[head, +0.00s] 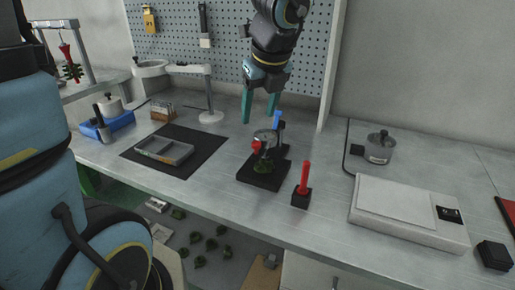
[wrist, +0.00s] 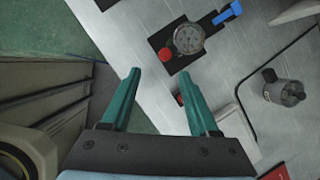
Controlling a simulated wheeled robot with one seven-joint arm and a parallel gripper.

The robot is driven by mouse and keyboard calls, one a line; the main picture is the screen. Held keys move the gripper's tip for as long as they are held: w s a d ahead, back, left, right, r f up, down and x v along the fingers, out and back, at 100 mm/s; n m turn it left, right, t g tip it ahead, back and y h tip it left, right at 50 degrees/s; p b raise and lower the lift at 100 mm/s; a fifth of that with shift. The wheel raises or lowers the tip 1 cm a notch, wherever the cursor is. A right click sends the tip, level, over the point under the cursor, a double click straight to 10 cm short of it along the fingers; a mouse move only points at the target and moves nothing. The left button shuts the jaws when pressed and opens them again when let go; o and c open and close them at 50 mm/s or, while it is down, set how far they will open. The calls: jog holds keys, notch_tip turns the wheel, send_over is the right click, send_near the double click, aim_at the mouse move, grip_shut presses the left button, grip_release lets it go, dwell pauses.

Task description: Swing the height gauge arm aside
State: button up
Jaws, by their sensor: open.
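The height gauge stands on a black base (head: 264,182) in the middle of the bench. Its round dial (wrist: 188,39) faces up in the wrist view, with a red knob (wrist: 165,54) beside it. A blue tab (head: 277,120) stands at the gauge's rear; it also shows in the wrist view (wrist: 228,13). A small dark green piece (head: 263,167) sits on the base below the dial. My gripper (head: 259,121) points down above and slightly behind the gauge in the head view. It is open and empty, its teal fingers apart (wrist: 160,72) and not on the gauge.
A red post on a black block (head: 301,198) stands right of the gauge. A grey tray (head: 164,150) lies on a black mat to the left. A lamp stand (head: 210,117) is behind it. A scale (head: 395,202) and a metal pot (head: 379,148) are on the right.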

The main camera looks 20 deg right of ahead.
aim_at(257, 143)
jog(key=shift+m, duration=0.7)
jog(key=x, duration=0.3)
jog(key=b+x, duration=0.1)
jog(key=x, duration=0.3)
jog(key=d+b+x, duration=0.1)
jog(key=x, duration=0.2)
jog(key=shift+f, duration=0.25)
jog(key=shift+c, duration=0.3)
grip_shut()
